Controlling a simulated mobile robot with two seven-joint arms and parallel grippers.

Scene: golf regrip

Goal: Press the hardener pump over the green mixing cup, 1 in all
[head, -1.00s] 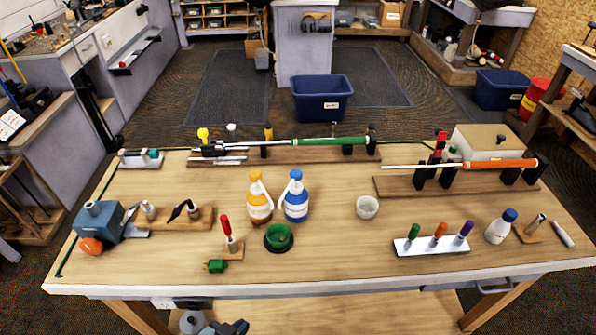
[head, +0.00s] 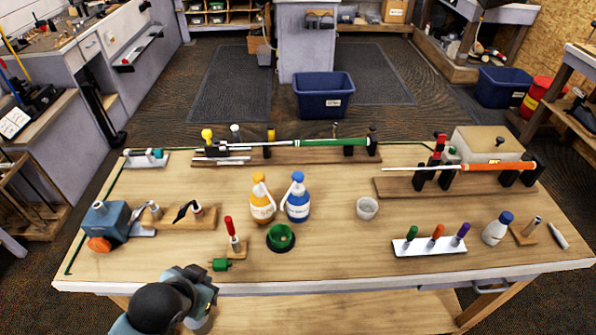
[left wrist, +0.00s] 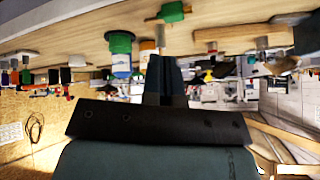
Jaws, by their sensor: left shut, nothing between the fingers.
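Two pump bottles stand upright side by side at mid-table: one amber with an orange pump (head: 262,203), one blue with a blue pump (head: 297,202). I cannot read which holds hardener. The green mixing cup (head: 281,238) stands in front of them, nearer the table's front edge. My left gripper (head: 207,281) is at the front edge, left of and nearer than the cup. In the upside-down left wrist view its fingers (left wrist: 165,75) are shut and empty, with the green cup (left wrist: 120,42) and blue bottle (left wrist: 121,66) beyond. My right gripper is not in view.
A white cup (head: 367,208) is right of the bottles. The table is clear right of the green cup up to the white marker rack (head: 430,246).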

